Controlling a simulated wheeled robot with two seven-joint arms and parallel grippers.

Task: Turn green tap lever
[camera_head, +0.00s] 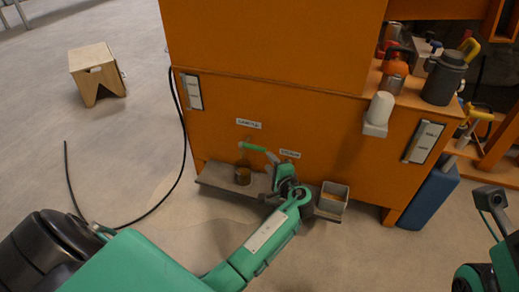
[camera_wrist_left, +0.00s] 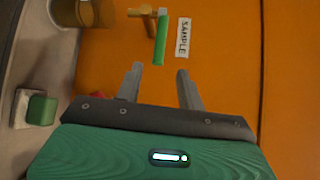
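The green tap lever (camera_head: 253,147) sticks out from the front of the orange cabinet, below a white label. In the left wrist view the green lever (camera_wrist_left: 160,40) hangs from a brass tap (camera_wrist_left: 140,13), beside a label reading SAMPLE. My left gripper (camera_head: 272,161) is close to the lever in the head view. In the left wrist view its two grey fingers (camera_wrist_left: 160,70) are apart with nothing between them. The lever's free end lies just beyond the fingertips, roughly in line with the gap. Of my right arm only parts show at the right edge; its fingers cannot be made out.
A brass cup (camera_head: 243,175) stands on a low grey shelf (camera_head: 216,180) under the tap. A square grey container (camera_head: 333,197) sits right of my left gripper. A white cup-like piece (camera_head: 379,108) is on the cabinet front. A black hose (camera_head: 184,140) runs down the cabinet's left side.

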